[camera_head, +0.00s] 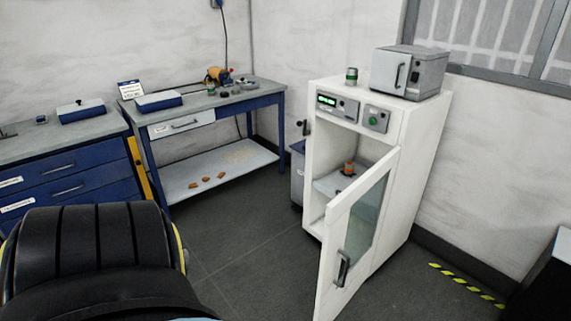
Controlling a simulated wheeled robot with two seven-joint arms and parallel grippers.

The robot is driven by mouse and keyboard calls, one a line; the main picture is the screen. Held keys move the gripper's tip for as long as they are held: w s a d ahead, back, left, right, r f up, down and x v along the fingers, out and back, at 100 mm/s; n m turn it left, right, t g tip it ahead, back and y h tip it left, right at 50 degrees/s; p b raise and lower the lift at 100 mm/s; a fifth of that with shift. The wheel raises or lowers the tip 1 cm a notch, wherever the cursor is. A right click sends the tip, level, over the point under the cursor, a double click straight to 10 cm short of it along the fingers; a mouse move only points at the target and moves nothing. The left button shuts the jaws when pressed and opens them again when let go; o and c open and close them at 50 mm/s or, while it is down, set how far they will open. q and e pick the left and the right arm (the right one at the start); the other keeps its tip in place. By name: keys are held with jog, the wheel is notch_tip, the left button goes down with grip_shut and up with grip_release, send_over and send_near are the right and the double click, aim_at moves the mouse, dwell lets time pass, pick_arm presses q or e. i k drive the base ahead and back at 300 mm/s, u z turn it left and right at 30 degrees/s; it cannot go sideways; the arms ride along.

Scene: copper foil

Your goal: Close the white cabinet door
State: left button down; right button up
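The white cabinet (421,146) stands right of centre against the back wall. Its white-framed glass door (334,237) stands open, hinged at the cabinet's right side and swung out toward me. A dark handle (342,269) sits low on the door's free edge. Inside, a shelf (330,185) holds a small orange and dark object (348,168). A dark ribbed part of my own body fills the lower left. Neither of my grippers shows in this view.
A grey box-shaped device (427,76) and a small jar (351,76) stand on the cabinet. A blue workbench (270,94) and blue drawers (62,170) line the left. Dark floor (245,235) is clear before the cabinet. A dark object (548,285) stands at the right edge.

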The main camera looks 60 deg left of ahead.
aim_at(333, 295)
jog(key=u, duration=1.25)
jog(key=i, duration=1)
